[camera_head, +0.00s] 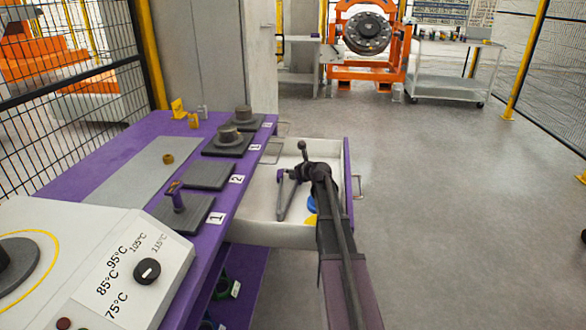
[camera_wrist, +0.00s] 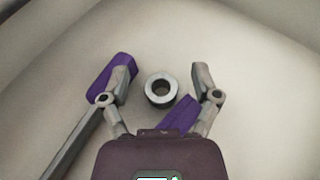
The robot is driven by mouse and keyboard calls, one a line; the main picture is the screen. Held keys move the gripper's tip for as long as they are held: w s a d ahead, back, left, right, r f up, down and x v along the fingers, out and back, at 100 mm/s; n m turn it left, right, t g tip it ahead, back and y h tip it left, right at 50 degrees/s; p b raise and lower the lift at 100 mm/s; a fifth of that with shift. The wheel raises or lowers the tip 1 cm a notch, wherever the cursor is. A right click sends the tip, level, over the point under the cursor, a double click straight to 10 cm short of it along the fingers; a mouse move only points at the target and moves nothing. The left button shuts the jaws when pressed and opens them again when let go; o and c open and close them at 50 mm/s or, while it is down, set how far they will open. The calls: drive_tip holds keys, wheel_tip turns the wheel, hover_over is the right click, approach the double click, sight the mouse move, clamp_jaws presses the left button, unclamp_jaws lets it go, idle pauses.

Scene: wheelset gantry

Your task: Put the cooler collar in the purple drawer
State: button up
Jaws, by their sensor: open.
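A small grey ring (camera_wrist: 160,90), which looks like the collar, shows in the wrist view against the pale floor of the drawer. It lies between my gripper's fingers (camera_wrist: 160,84), which are spread with gaps on both sides, so they do not hold it. The drawer (camera_head: 270,232) is pulled out of the purple bench, with a pale inside and a purple front. In the head view my arm reaches over the drawer and the ring cannot be made out. Whether the ring rests fully on the floor is hard to tell.
The purple bench (camera_head: 97,173) carries numbered dark pads, a pad with a purple-topped post (camera_head: 178,196), dark collars on stepped pads (camera_head: 229,138) and a small brass ring (camera_head: 168,159). A dial box (camera_head: 120,268) stands at the near left. Floor to the right is clear.

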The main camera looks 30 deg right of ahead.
drive_tip(key=shift+s+a+r, duration=0.1)
drive_tip(key=shift+s, duration=0.1)
drive_tip(key=shift+r+p, duration=0.25)
drive_tip(key=shift+p, duration=0.2)
drive_tip(key=p+v, duration=0.2)
drive_tip(key=v, duration=0.4)
drive_tip(key=p+v, duration=0.2)
drive_tip(key=v, duration=0.3)
drive_tip(key=shift+s+r+p, duration=0.25)
drive_tip(key=shift+r+p, duration=0.1)
drive_tip(key=shift+r, duration=0.1)
